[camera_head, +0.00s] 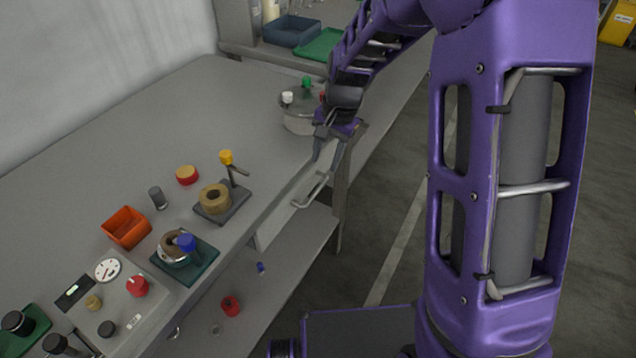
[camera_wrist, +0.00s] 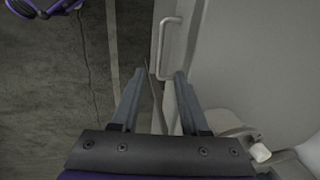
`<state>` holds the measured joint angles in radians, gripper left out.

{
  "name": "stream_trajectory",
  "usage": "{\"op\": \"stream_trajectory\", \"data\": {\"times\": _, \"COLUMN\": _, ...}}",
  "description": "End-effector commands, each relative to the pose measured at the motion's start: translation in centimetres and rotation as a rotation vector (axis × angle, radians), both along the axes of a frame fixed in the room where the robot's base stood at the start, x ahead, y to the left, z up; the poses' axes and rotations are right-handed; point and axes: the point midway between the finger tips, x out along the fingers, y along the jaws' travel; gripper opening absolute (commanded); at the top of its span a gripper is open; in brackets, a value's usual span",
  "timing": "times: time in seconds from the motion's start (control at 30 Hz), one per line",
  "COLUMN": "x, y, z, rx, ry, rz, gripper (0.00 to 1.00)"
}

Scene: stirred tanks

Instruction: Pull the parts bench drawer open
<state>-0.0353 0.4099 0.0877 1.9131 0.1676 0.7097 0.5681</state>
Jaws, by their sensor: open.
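The parts bench (camera_head: 255,150) is a long grey bench with its front edge running toward the upper right. The drawer's pale bar handle (camera_head: 312,190) sticks out below that edge, near a bench leg. In the wrist view the handle (camera_wrist: 162,48) stands out from the pale drawer front (camera_wrist: 190,40). My gripper (camera_head: 328,153) is at the bench edge, above the handle and pointing down. In the wrist view my gripper (camera_wrist: 160,74) has its fingers apart and empty, with the handle's near end ahead of the gap. I cannot tell whether they touch it.
A round grey vessel with coloured knobs (camera_head: 300,118) stands on the bench close to my gripper. An orange bin (camera_head: 126,228), a ring on a stand (camera_head: 215,198) and a control box (camera_head: 110,300) stand farther along. A lower shelf (camera_head: 290,262) lies below; the floor in front is clear.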

Motion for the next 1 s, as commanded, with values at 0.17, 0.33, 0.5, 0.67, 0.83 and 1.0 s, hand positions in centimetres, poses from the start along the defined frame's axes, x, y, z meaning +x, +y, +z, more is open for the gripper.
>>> {"op": "stream_trajectory", "data": {"times": 0.17, "x": 0.3, "y": 0.6, "z": -4.3, "rx": 0.000, "ry": 0.005, "rz": 0.002, "gripper": 0.45}}
{"op": "stream_trajectory", "data": {"times": 0.33, "x": 0.7, "y": 1.1, "z": -7.5, "rx": -0.002, "ry": 0.003, "rz": 0.001, "gripper": 0.45}}
{"op": "stream_trajectory", "data": {"times": 0.5, "x": 0.9, "y": 1.4, "z": -9.4, "rx": -0.002, "ry": 0.001, "rz": 0.002, "gripper": 0.45}}
{"op": "stream_trajectory", "data": {"times": 0.67, "x": 1.0, "y": 1.6, "z": -10.2, "rx": -0.002, "ry": -0.001, "rz": 0.002, "gripper": 0.45}}
{"op": "stream_trajectory", "data": {"times": 0.83, "x": 1.1, "y": 1.6, "z": -10.2, "rx": -0.001, "ry": -0.001, "rz": 0.002, "gripper": 0.45}}
{"op": "stream_trajectory", "data": {"times": 1.0, "x": 1.1, "y": 1.6, "z": -10.2, "rx": -0.001, "ry": -0.001, "rz": 0.002, "gripper": 0.30}}
